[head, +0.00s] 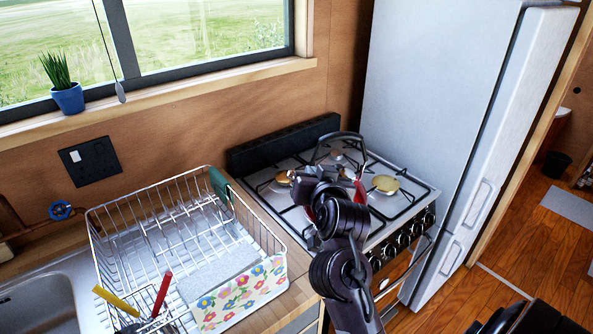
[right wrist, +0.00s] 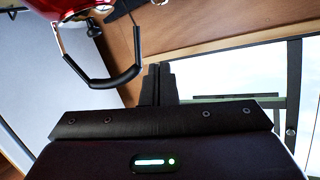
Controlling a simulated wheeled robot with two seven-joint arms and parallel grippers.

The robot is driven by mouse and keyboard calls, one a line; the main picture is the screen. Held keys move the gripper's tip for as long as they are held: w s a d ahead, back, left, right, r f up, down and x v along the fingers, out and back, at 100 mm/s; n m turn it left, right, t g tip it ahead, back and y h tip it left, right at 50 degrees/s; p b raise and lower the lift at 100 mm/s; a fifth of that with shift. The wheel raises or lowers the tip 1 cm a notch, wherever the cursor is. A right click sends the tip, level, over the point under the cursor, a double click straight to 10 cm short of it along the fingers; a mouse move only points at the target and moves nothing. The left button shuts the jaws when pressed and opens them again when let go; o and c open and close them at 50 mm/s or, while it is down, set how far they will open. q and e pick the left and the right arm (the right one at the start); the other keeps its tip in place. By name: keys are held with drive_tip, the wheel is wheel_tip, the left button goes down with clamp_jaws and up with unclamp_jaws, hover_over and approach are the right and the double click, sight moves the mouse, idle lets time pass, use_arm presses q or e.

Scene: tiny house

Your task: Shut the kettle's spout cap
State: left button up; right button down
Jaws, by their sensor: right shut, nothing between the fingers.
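The kettle stands on the stove (head: 414,203) in the head view, mostly hidden behind my right arm. Its arched handle (head: 341,135) and a bit of red body (head: 360,191) show. In the right wrist view, the red kettle body (right wrist: 60,7) is cut off by the top edge, and its dark handle (right wrist: 103,83) hangs below it. A dark piece beside the body may be the spout or its cap; I cannot tell whether it is open. My right gripper (head: 297,178) is shut and empty beside the kettle; its fingers (right wrist: 158,82) look apart from the handle. My left gripper is out of view.
A wire dish rack (head: 125,205) stands left of the stove, with a flowered cloth (head: 238,294) at its front. A tall grey fridge (head: 430,90) rises on the right. The window sill (head: 170,92) holds a potted plant (head: 67,97). Open floor lies at far right.

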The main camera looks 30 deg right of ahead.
drive_tip(key=w+d+f+p, duration=0.2)
drive_tip(key=w+f, duration=0.4)
drive_tip(key=w, duration=0.3)
drive_tip(key=shift+w+d+f+p, duration=0.2)
drive_tip(key=shift+w+d+p, duration=0.15)
drive_tip(key=shift+p, duration=0.15)
drive_tip(key=shift+w, duration=0.15)
